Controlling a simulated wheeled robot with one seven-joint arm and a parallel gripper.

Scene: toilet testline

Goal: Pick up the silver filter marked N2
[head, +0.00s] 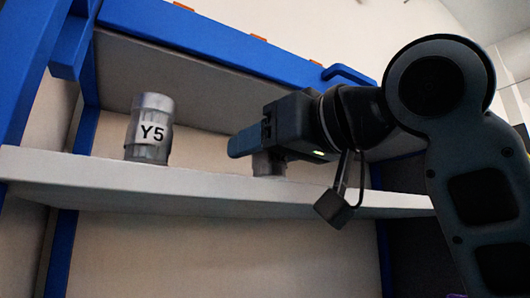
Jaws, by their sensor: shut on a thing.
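My gripper (256,139) reaches in from the right over the white shelf (215,187). It is shut on a silver filter (269,165), of which only the lower part shows below the fingers. The fingers hide its upper part, and no marking on it can be read. The held filter is upright at the shelf's surface; I cannot tell whether it still touches it.
A blue frame (215,36) with a beam runs above and behind the shelf. The shelf between the two filters is clear. My arm covers the right side of the view.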

